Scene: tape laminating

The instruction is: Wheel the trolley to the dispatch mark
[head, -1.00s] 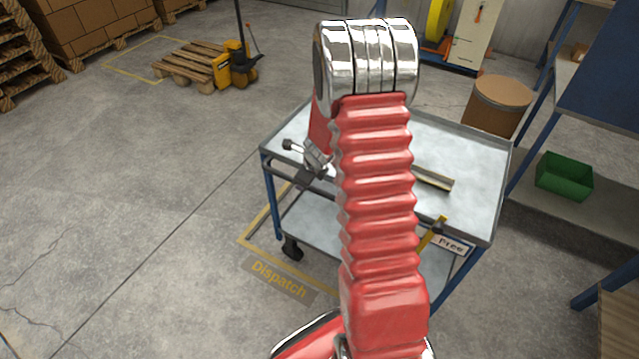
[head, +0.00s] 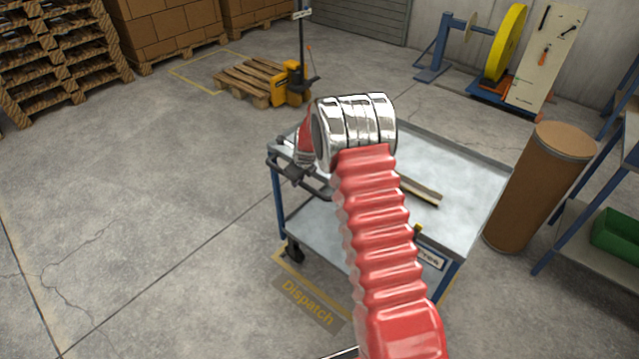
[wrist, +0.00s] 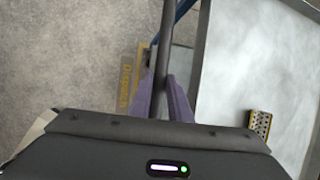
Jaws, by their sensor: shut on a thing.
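The trolley (head: 455,165) has a grey tray top, blue legs, a lower shelf and a dark handle (head: 322,196) at its left. My gripper (head: 302,172) is at this handle, partly hidden behind my arm. In the wrist view its purple fingers (wrist: 160,95) are shut around the dark handle bar (wrist: 166,50), beside the tray edge. The dispatch mark (head: 306,302) is a yellow outline with lettering on the floor. The trolley's near left caster stands close to its left corner. The trolley and my arm hide much of the outline. The lettering also shows in the wrist view (wrist: 125,82).
A brown drum (head: 535,190) stands close right of the trolley, with a blue-legged bench and green bin (head: 615,238) beyond. A pallet jack with a pallet (head: 250,82) stands behind. A yellow perforated piece (wrist: 261,124) lies on the tray. The left floor is clear.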

